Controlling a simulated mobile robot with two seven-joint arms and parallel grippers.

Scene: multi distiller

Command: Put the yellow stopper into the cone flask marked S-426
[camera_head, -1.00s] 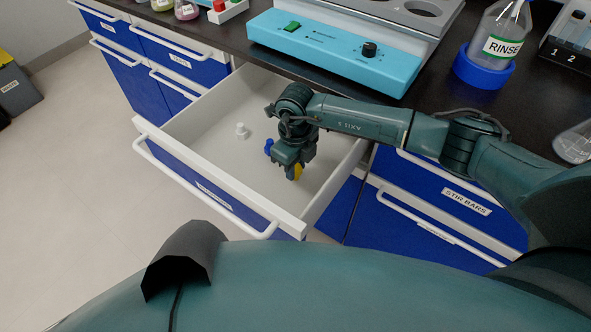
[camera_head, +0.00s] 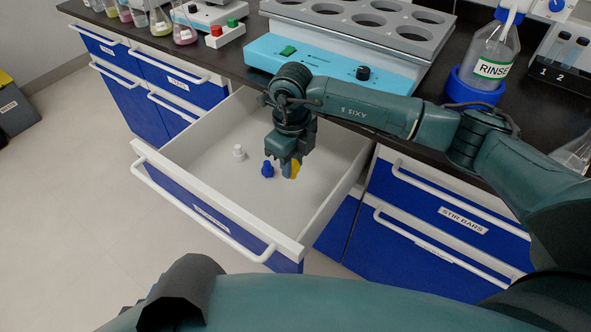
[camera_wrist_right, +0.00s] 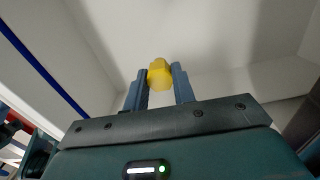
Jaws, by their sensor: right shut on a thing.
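The yellow stopper (camera_head: 295,170) is between the fingers of my right gripper (camera_head: 285,168), inside the open drawer (camera_head: 205,180). In the right wrist view the right gripper (camera_wrist_right: 159,82) is shut on the yellow stopper (camera_wrist_right: 160,72), which shows at the fingertips. The gripper points down into the drawer; whether the stopper touches the drawer floor I cannot tell. Several flasks with coloured liquid stand on the bench at the top left, one being a pink-liquid flask (camera_head: 184,32); no S-426 mark is readable. My left gripper is not in view.
A blue stopper (camera_head: 267,169) and a white stopper (camera_head: 238,153) stand in the drawer, left of my right gripper. The blue device (camera_head: 335,68) with a grey holed rack (camera_head: 365,22), and the RINSE bottle (camera_head: 493,50), stand on the bench behind. The drawer walls surround the gripper.

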